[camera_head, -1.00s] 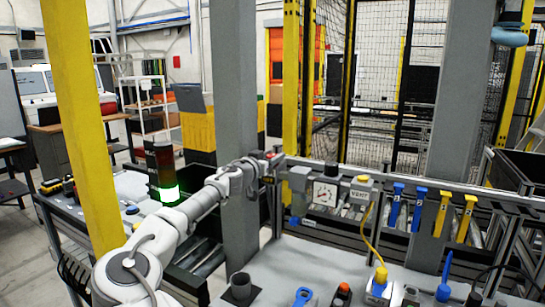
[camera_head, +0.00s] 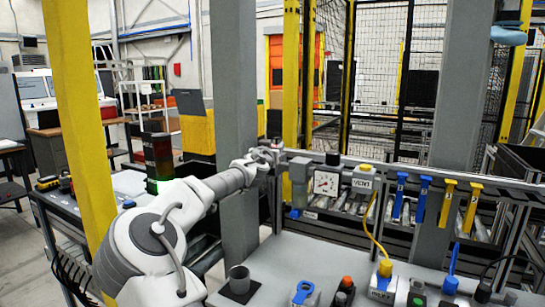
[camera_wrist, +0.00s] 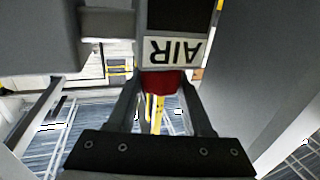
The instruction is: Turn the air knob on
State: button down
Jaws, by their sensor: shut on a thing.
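The air knob shows as a red knob (camera_wrist: 162,82) in the wrist view, under a white AIR label (camera_wrist: 172,52) that reads upside down. My gripper (camera_wrist: 161,92) has one finger on each side of the knob and is shut on it. In the head view my gripper (camera_head: 268,153) is at the left end of the air unit, beside the grey post, and hides most of the knob. The knob's turned angle cannot be told.
A pressure gauge (camera_head: 326,183) and a VENT box (camera_head: 362,182) with a yellow cable are right of my gripper. A grey post (camera_head: 233,120) stands close on the left. Blue and yellow hanging tags (camera_head: 422,196) are farther right.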

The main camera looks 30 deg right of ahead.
jog(key=shift+s+d+r+n+t+y, duration=0.1)
jog(key=shift+r+n+t+y, duration=0.05)
jog(key=shift+n+t+y, duration=0.7)
jog(key=n+y, duration=0.1)
jog(key=n+t+y+p, duration=0.1)
jog(key=y, duration=0.1)
jog(key=shift+r+t+p, duration=0.2)
jog(key=shift+t+p, duration=0.05)
jog(key=shift+p, duration=0.05)
jog(key=n+t+y+p, duration=0.1)
jog(key=n+y+p, duration=0.2)
jog(key=y+p, duration=0.2)
jog(key=shift+n+p, duration=0.25)
jog(key=shift+p, duration=0.1)
jog(key=shift+f+n+t+y+p, duration=0.25)
jog(key=shift+n+y+p, duration=0.45)
jog(key=shift+y, duration=0.35)
jog(key=shift+y+p, duration=0.3)
jog(key=shift+y, duration=0.1)
jog(key=shift+f, duration=0.1)
jog(key=shift+c, duration=1.5)
grip_release()
